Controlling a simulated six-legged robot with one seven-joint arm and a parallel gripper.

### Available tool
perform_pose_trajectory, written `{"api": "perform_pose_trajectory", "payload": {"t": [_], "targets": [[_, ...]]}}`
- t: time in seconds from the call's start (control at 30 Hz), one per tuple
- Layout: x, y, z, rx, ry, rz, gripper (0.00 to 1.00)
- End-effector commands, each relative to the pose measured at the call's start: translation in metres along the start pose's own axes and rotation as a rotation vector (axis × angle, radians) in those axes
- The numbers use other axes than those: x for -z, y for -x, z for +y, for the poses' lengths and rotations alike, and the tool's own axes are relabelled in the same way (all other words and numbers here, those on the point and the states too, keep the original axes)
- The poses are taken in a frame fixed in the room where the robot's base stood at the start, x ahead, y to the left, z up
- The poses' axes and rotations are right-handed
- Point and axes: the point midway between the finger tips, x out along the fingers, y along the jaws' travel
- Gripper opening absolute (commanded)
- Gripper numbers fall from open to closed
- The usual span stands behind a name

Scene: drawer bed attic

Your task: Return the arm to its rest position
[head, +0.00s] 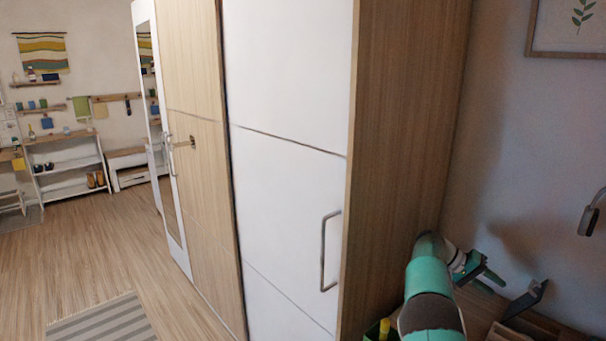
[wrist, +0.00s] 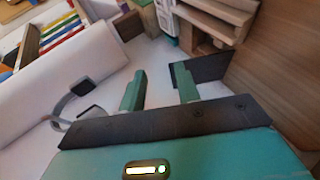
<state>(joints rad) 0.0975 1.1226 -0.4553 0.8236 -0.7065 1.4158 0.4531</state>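My gripper (wrist: 160,72) shows in the wrist view with its two green fingers apart. I see nothing held between them. In the head view my teal arm is bent at the lower right, beside the wardrobe's wood side. My gripper (head: 490,272) there is partly seen, near the wall and above wooden items. In the wrist view the fingers are over a pale surface (wrist: 155,60).
A tall wardrobe (head: 290,90) with white and wood doors stands left of my arm; its bar handle (head: 323,250) sticks out. A dark lamp-like object (head: 592,215) is at the right edge. A wooden organizer (wrist: 215,25) stands beyond the fingers. The wood floor (head: 90,260) is open at left.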

Motion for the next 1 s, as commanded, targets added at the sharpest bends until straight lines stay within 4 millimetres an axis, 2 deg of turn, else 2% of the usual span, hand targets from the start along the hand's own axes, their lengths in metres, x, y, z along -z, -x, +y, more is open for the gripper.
{"api": "perform_pose_trajectory", "payload": {"t": [0.27,0.47,0.77,1.0], "targets": [[-0.012,0.018,0.028,0.118,0.005,-0.012,0.32],[-0.033,0.04,0.053,0.245,0.014,-0.012,0.32],[-0.096,0.096,0.097,0.523,0.05,0.03,0.32],[-0.163,0.144,0.123,0.73,0.092,0.103,0.32]]}}
